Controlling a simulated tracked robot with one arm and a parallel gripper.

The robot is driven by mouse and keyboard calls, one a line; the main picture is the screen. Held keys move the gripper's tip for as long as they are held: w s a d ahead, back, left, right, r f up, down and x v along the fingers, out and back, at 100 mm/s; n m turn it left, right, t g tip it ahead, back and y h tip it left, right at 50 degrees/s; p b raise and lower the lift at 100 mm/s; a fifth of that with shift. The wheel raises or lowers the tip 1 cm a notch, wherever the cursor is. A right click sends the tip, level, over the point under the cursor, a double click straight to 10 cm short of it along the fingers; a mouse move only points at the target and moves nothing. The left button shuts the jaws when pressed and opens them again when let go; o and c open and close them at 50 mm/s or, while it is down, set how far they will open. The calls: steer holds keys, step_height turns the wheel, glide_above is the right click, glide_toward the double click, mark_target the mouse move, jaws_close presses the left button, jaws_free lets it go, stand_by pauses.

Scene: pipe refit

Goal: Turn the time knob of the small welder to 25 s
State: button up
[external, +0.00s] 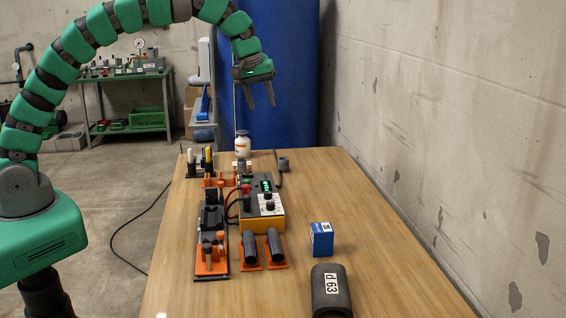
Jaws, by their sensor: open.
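The small welder (262,208) is a yellow and grey box on the wooden table, with a lit green display and dark knobs on a pale panel. One knob (269,206) shows on that panel; its setting and the display digits are too small to read. My gripper (259,104) hangs above the far end of the table, fingers pointing down and apart. It is empty, well above the welder and behind it in the picture, touching nothing.
An orange and black clamp fixture (212,235) stands left of the welder. Two dark pipe pieces (250,248) on orange holders lie in front. A blue box (321,240) and a large grey pipe (331,290) are at right.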

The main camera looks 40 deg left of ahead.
mark_target(271, 202)
steer(key=s+d+f+g+y, duration=0.1)
steer(key=s+d+f+g, duration=0.1)
steer(key=s+d+f, duration=0.3)
steer(key=s+d+f+g, duration=0.1)
steer(key=s+d+f, duration=0.1)
steer(key=d+f, duration=0.35)
steer(key=shift+n, duration=0.4)
steer(key=f, duration=0.5)
steer(key=a+f+p, duration=0.1)
steer(key=f, duration=0.9)
steer(key=shift+s+a, duration=0.1)
steer(key=shift+a, duration=0.2)
jaws_close()
